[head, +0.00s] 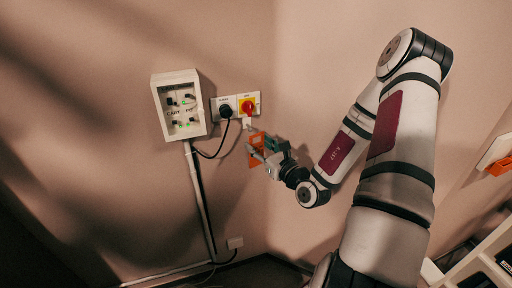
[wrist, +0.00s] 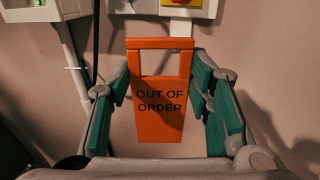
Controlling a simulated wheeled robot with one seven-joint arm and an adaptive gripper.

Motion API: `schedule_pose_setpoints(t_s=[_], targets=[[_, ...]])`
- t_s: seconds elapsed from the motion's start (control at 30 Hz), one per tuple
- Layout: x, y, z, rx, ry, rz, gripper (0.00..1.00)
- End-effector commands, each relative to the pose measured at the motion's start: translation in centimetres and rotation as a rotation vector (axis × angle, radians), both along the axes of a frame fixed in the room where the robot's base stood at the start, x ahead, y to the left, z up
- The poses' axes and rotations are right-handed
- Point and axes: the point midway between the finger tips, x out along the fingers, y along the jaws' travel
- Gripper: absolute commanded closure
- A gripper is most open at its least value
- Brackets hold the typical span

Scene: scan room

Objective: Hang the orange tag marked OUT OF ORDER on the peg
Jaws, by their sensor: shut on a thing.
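The orange tag (wrist: 160,124), marked OUT OF ORDER, hangs upright between the fingers of my gripper (wrist: 162,82) in the wrist view. It has a rectangular opening near its top. My gripper is shut on the tag. In the head view my gripper (head: 266,149) holds the tag (head: 256,138) by the wall, just below the switch with a red knob (head: 248,106). A small pale piece (head: 247,123) juts out under that switch, above the tag; it may be the peg. I cannot tell whether the tag touches it.
A white control box (head: 181,80) with green lights is on the wall to the left. A black plug (head: 225,111) with a dangling cable sits beside the switch. A white conduit (head: 199,195) runs down the wall. At the right edge is a shelf (head: 490,262).

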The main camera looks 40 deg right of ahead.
Motion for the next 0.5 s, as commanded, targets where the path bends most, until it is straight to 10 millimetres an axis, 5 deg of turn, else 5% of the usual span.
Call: schedule_pose_setpoints(t_s=[0.5], targets=[[2.8,-0.8,-0.3,-0.001,-0.002,0.0,0.73]])
